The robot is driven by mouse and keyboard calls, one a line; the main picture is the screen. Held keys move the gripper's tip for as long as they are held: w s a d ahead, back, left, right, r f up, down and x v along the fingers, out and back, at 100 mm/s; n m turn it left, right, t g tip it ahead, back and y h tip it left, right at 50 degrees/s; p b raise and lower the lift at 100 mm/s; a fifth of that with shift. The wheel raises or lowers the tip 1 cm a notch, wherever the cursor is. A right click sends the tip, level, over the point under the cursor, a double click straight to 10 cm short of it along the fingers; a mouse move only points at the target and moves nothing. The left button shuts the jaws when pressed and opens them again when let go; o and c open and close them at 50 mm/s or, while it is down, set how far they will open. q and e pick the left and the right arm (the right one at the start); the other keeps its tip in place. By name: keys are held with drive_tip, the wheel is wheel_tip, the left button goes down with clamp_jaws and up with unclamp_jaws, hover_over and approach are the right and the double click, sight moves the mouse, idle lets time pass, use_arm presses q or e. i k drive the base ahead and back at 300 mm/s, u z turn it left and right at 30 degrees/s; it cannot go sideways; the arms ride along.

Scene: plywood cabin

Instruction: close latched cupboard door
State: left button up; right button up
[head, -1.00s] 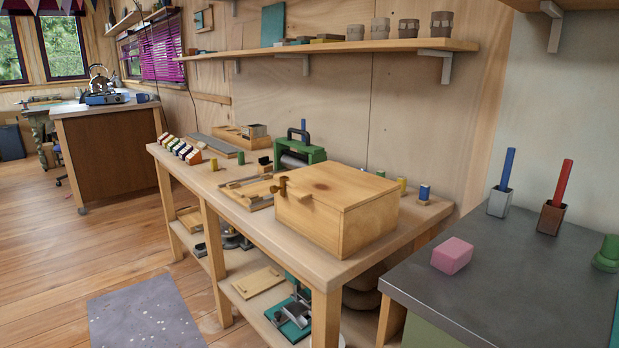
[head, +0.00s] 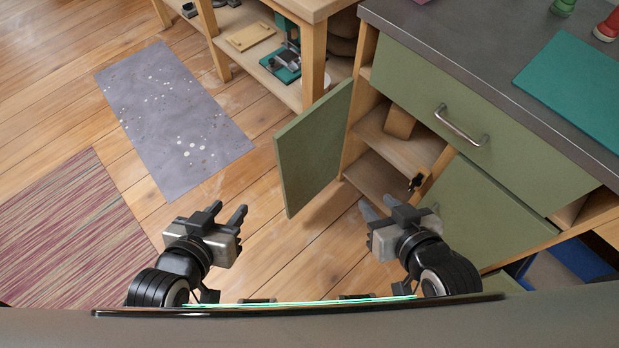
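A green cupboard door (head: 314,150) stands swung open at the left of the cupboard, its free edge out over the floor. The cupboard's wooden shelves (head: 402,152) show inside the opening. A small black catch (head: 416,183) sits at the right side of the opening. My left gripper (head: 227,211) is open and empty, to the left of and nearer than the door. My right gripper (head: 378,206) is open and empty, to the right of the door and in front of the opening. Neither gripper touches the door.
A green drawer with a metal handle (head: 461,126) is above the opening; a second green door panel (head: 482,217) is to its right. The dark countertop (head: 470,60) overhangs them. A grey speckled mat (head: 175,120) and striped rug (head: 75,235) lie on the otherwise clear floor at left.

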sight(308, 150)
drive_tip(key=u, duration=1.55)
drive_tip(key=i, duration=1.95)
drive_tip(key=z, duration=3.75)
drive_tip(key=k, duration=1.3)
drive_tip(key=u, duration=0.1)
drive_tip(key=i, duration=1.35)
drive_tip(key=z, duration=0.15)
